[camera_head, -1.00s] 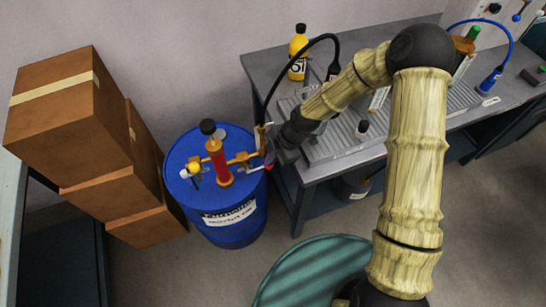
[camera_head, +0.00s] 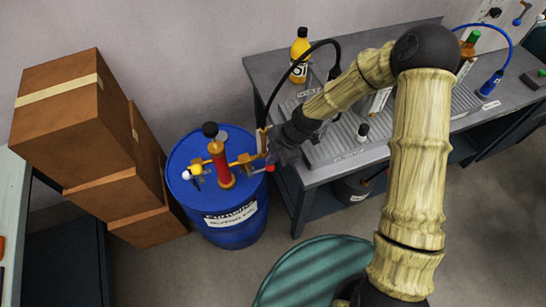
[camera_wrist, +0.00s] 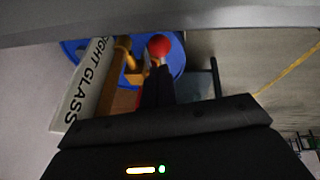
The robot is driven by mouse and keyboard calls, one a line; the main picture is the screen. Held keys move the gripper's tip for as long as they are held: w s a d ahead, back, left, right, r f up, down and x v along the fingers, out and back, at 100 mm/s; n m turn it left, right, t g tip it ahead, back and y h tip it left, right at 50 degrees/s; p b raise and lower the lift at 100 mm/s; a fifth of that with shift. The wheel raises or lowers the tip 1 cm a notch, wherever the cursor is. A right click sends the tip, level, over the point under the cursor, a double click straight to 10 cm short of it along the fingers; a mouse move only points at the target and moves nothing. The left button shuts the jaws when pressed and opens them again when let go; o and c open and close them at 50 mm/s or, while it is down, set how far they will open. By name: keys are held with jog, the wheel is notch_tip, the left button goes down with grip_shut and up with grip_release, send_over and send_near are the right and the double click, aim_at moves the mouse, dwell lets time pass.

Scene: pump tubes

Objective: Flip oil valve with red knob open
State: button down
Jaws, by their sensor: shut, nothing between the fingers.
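The red knob (camera_head: 270,169) is on the valve at the right end of the brass pipe (camera_head: 243,160) above the blue drum (camera_head: 230,232). It also shows in the wrist view as a red ball (camera_wrist: 159,45), just past the fingertips. My gripper (camera_head: 275,157) is beside the valve, close to the knob. In the wrist view my dark gripper fingers (camera_wrist: 157,75) are together with nothing between them. The knob is beyond their tips, and I cannot tell whether they touch it. The valve body is mostly hidden by my gripper.
A SIGHT GLASS label (camera_wrist: 88,85) is close to my fingers. Cardboard boxes (camera_head: 75,115) stand left; a grey workbench (camera_head: 320,175) stands right.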

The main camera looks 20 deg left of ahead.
aim_at(271, 168)
jog(key=shift+r+p, duration=0.4)
jog(key=shift+r, duration=0.15)
jog(key=r+p, duration=0.2)
jog(key=r, duration=0.1)
jog(key=shift+s+a+r+p, duration=0.1)
jog(key=shift+s+r+p, duration=0.15)
jog(key=shift+s+p, duration=0.1)
jog(key=d+v, duration=0.1)
jog(key=v, duration=0.8)
jog(key=shift+f, duration=0.15)
